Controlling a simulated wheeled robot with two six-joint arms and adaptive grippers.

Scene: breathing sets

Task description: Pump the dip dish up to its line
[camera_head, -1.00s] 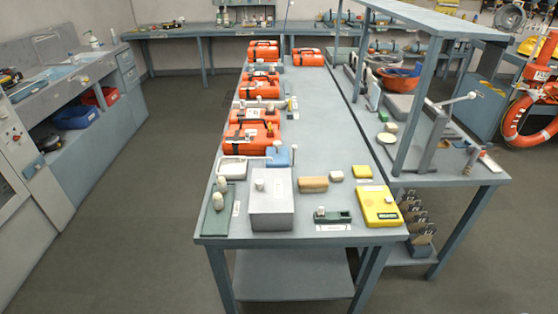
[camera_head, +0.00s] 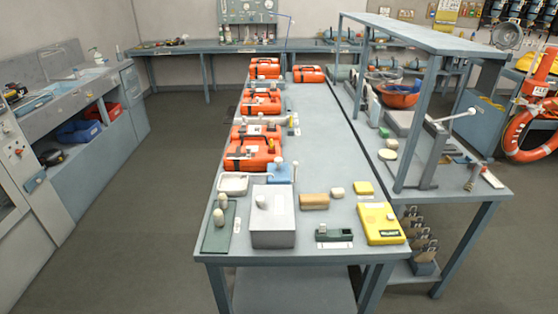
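A small shallow white dish (camera_head: 233,184), which looks like the dip dish, sits near the left edge of the long table. Its fill line and any liquid level are too small to make out. Just right of it stands a blue block (camera_head: 280,174) with a pale upright knob and a thin pale spout reaching left toward the dish; this looks like the pump. A grey box (camera_head: 273,223) stands in front of them. Neither of my grippers is in view.
Two pale rounded pieces stand on a green tray (camera_head: 217,242) at the front left. A tan block (camera_head: 314,202), a green device (camera_head: 334,234) and a yellow case (camera_head: 381,224) lie to the right. Orange cases (camera_head: 252,155) line the left side behind. The table's middle is clear.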

